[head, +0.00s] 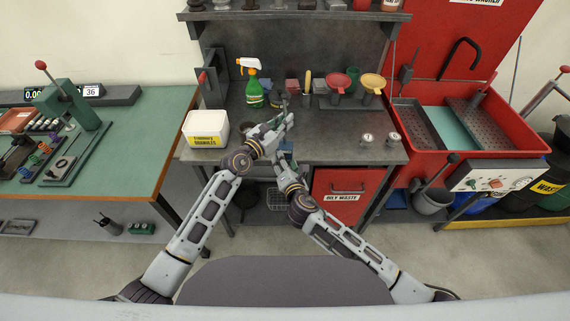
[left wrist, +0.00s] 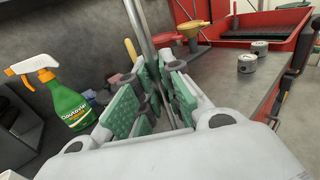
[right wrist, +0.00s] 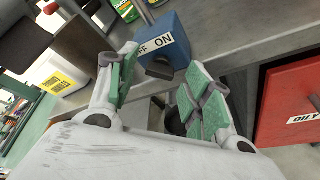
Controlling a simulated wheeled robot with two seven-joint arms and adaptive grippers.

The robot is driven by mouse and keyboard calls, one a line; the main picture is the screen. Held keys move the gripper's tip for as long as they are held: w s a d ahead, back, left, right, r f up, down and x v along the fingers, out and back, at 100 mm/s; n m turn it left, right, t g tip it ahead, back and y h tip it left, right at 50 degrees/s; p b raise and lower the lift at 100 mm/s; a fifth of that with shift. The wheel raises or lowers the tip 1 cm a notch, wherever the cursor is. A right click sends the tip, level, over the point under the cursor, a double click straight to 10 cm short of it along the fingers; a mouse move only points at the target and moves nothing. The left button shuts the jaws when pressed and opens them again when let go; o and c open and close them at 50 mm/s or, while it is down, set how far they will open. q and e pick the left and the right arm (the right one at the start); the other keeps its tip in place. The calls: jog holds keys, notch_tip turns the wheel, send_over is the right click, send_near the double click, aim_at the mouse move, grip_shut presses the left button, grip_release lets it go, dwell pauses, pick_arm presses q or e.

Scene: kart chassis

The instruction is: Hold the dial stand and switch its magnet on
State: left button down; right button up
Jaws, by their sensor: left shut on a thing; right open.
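The dial stand has a blue magnet base (right wrist: 180,32) with a white OFF/ON label, seen in the right wrist view at the bench edge. A dark knob (right wrist: 159,69) sits on its face below the label. The stand's metal post (left wrist: 139,22) rises between the fingers of my left gripper (left wrist: 160,88), which is shut on it. In the head view, my left gripper (head: 280,124) is above the bench and hides much of the stand. My right gripper (right wrist: 163,78) is open, its fingers either side of the knob and apart from it. The dial itself is not clearly visible.
A green spray bottle (head: 255,92), a white granules tub (head: 205,128) and red and yellow funnels (head: 373,83) stand on the grey bench (head: 330,150). A red oily-waste cabinet (head: 345,185) is below.

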jog(key=c, duration=1)
jog(key=shift+c, duration=0.2)
